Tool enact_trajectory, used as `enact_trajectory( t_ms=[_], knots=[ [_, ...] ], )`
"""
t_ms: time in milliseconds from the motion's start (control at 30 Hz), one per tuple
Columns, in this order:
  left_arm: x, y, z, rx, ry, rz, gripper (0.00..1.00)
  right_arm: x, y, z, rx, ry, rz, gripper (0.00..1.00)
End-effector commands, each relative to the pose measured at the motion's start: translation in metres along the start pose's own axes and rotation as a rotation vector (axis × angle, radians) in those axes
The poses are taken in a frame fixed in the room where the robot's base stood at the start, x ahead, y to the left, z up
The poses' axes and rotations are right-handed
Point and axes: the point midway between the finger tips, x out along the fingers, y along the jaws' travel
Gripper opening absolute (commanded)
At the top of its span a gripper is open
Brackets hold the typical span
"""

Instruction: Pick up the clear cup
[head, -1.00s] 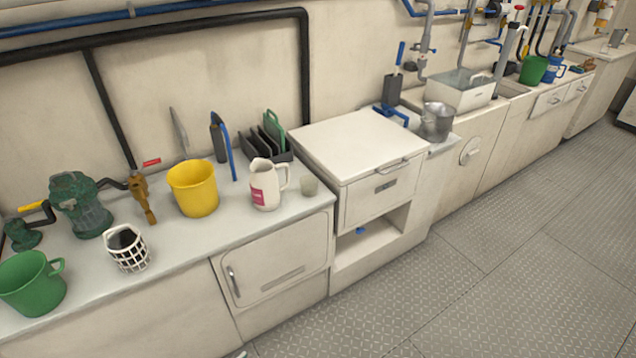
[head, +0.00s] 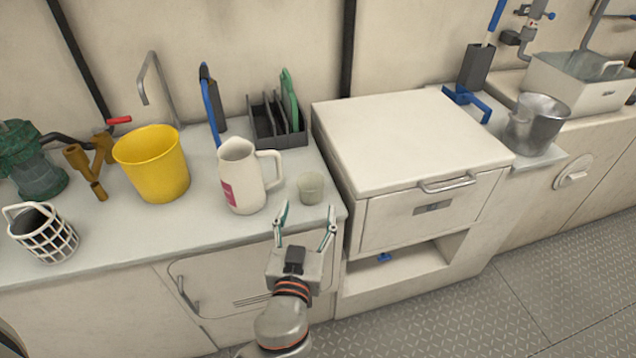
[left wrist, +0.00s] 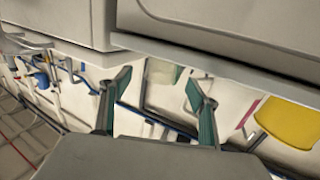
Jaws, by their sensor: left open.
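The clear cup (head: 311,188) is a small, pale see-through tumbler standing upright on the counter (head: 215,238), near its front right corner. My left gripper (head: 307,215) is open and empty in front of the counter edge, just short of the cup, with its fingers pointing towards it. In the left wrist view the two green-padded fingers (left wrist: 158,98) are spread apart, and the cup (left wrist: 163,72) shows beyond and between them, partly cut off by the counter edge. My right gripper is not in view.
A white pitcher (head: 240,178) with a pink label stands close left of the cup. A yellow bucket (head: 152,165) and a white basket (head: 43,235) are further left. A dark rack (head: 272,128) is behind. A raised white cabinet (head: 408,140) stands close on the right.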

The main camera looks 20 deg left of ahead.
Motion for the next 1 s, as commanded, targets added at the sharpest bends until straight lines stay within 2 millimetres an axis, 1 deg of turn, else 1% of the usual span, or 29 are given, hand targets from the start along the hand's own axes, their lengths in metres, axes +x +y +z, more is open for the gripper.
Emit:
enact_trajectory(
  t_ms=[33,167,367,567,700,800,1000],
  knots=[
    [0.003,0.001,0.001,-0.006,0.009,-0.007,0.61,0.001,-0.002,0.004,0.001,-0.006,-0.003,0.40],
    [0.015,0.001,-0.010,-0.013,0.029,-0.011,0.61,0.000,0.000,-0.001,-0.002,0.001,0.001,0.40],
    [0.035,0.000,-0.014,-0.013,0.031,-0.010,0.61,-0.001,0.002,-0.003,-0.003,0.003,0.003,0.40],
    [0.063,-0.005,-0.022,-0.010,0.033,-0.010,0.61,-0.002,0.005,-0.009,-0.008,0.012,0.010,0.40],
    [0.078,-0.004,-0.017,-0.012,0.026,-0.010,0.61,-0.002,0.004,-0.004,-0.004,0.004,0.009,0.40],
    [0.081,-0.005,-0.016,-0.013,0.024,-0.010,0.61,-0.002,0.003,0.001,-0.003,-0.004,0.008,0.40],
    [0.081,-0.005,-0.015,-0.013,0.023,-0.010,0.61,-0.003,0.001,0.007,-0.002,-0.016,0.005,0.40]
  ],
)
